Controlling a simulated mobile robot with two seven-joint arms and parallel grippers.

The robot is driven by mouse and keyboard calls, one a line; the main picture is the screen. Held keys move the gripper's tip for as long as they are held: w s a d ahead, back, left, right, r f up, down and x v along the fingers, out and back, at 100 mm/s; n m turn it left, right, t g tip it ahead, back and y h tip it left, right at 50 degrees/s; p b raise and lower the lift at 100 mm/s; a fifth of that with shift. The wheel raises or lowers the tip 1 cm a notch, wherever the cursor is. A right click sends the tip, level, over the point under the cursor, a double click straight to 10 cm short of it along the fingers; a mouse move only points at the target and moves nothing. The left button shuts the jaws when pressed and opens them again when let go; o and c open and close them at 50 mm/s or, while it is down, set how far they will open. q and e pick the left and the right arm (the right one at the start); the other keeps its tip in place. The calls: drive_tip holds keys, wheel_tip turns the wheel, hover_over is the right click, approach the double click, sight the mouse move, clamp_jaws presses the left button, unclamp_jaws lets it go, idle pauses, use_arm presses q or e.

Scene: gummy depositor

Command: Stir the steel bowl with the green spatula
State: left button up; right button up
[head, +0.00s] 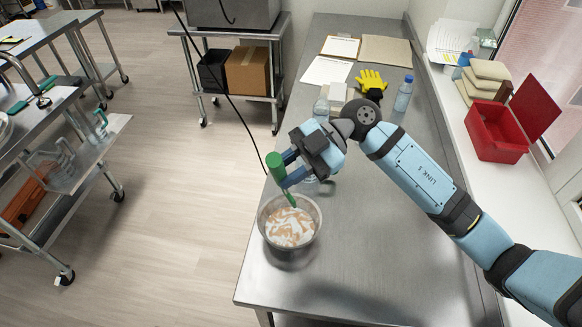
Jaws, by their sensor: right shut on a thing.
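The steel bowl (266,228) stands on the metal table near its left front edge. It holds a white and tan mix. My right gripper (288,172) is above the back of the bowl, shut on the green spatula (276,168). The spatula is tilted, with its thick handle up at the left and its narrower green end reaching down to the bowl's back rim area. I cannot tell whether its tip touches the mix. My left gripper is not in view.
Clear bottles (321,108) stand behind my right wrist, with a blue-capped bottle (403,94) and yellow glove (371,80) farther back. An open red box (497,133) sits on the right ledge. The metal table (350,270) is clear right of the bowl.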

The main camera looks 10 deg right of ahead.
drive_tip(key=shift+s+a+f+b, duration=0.1)
drive_tip(key=shift+s+f+b, duration=0.15)
drive_tip(key=shift+f+b, duration=0.35)
use_arm(q)
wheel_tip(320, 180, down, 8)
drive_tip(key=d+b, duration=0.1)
drive_tip(key=b, duration=0.7)
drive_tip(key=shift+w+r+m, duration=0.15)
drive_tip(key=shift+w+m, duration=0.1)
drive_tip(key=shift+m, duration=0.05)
use_arm(e)
wheel_tip(320, 180, down, 13)
drive_tip(key=shift+w+r, duration=0.2)
drive_tip(key=shift+w, duration=0.1)
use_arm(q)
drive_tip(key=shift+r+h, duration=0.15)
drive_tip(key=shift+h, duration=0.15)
